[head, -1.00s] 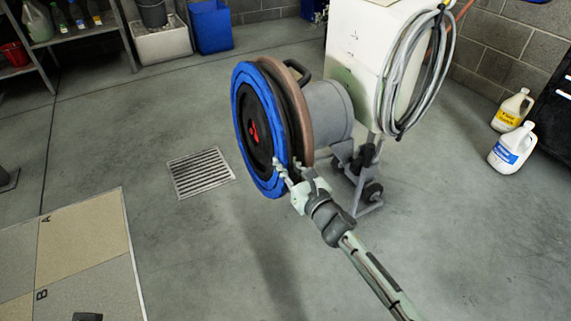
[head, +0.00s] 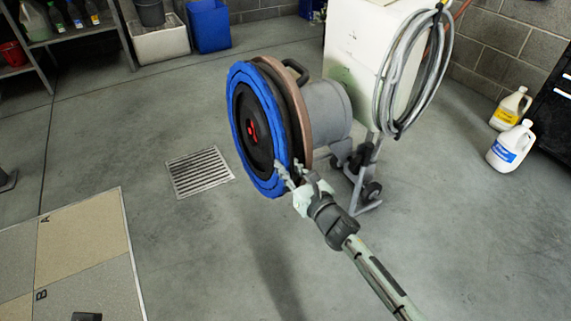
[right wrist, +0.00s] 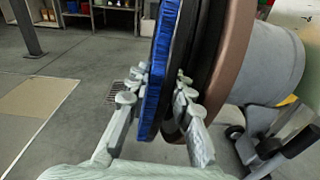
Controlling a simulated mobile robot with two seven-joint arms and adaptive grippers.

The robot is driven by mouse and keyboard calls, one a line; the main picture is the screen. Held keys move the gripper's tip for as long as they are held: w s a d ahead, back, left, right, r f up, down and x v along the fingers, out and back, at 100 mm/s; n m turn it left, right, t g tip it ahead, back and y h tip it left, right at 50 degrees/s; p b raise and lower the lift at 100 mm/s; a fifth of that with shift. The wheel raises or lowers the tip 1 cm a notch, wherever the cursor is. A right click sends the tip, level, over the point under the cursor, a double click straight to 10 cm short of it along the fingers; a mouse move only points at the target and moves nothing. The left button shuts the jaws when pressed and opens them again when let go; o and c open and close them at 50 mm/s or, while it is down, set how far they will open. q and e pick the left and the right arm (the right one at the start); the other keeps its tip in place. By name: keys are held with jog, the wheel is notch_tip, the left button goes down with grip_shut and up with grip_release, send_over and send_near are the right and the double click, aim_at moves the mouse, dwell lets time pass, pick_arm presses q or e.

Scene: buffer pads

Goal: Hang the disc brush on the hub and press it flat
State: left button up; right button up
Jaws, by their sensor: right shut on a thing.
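The disc brush (head: 235,113) has a blue outer ring and a black middle with a red spot at its centre. It stands upright in front of the floor machine's round head (head: 327,112), close to the dark disc and brown rim there. The hub is mostly hidden behind it; I cannot tell whether the brush lies flat. My right gripper (head: 292,175) is shut on the brush's lower right edge. In the right wrist view its fingers (right wrist: 155,98) stand on both sides of the blue edge (right wrist: 160,75). My left gripper is not seen.
The machine has a white tank (head: 353,65), a coiled grey hose (head: 384,85) and small wheels (head: 371,191). Two jugs (head: 512,147) stand at the right. A floor grate (head: 199,173) and a tiled panel (head: 85,245) lie at the left. The floor in front is clear.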

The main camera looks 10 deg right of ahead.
jog(key=shift+d+p+v, duration=0.2)
jog(key=shift+d+v, duration=0.05)
jog(key=shift+v, duration=0.75)
jog(key=shift+d+p+v, duration=0.15)
jog(key=shift+d+v, duration=0.05)
jog(key=shift+v, duration=0.85)
jog(key=shift+r, duration=0.1)
grip_shut()
